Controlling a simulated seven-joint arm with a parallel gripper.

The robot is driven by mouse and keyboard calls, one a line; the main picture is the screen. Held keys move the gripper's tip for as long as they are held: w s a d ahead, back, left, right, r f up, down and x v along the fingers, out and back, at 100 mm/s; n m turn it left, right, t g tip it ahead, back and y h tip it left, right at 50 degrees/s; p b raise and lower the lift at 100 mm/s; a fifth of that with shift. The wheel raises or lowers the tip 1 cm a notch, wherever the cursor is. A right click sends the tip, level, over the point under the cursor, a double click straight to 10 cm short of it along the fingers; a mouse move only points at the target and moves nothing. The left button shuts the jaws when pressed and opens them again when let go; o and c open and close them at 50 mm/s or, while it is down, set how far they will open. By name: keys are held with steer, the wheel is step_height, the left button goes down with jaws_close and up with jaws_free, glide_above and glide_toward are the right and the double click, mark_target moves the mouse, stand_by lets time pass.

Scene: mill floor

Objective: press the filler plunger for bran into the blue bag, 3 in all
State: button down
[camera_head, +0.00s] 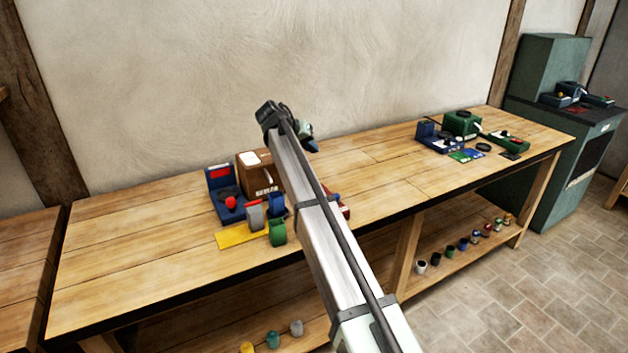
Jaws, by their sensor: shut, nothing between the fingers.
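A brown box-shaped machine (250,169) with a small white label and a light lever stands on the bench, partly behind my arm. Left of it is a blue device (221,181) with a red panel and a red knob (230,202). A green machine (461,123) stands further right, beside a blue device (435,138). I cannot read the labels, so I cannot tell which filler is for bran. I cannot make out a blue bag for certain.
A red and blue thing shows partly behind my arm. A green device (506,141) stands at the right. The wooden bench (140,243) is clear at the left and between the groups.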

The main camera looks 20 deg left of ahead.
steer(key=shift+f, duration=4.1)
steer(key=shift+f, duration=1.35)
steer(key=shift+r, duration=0.15)
stand_by(0.3)
steer(key=shift+r, duration=1.2)
steer(key=shift+r, duration=0.1)
steer(key=shift+r, duration=2.45)
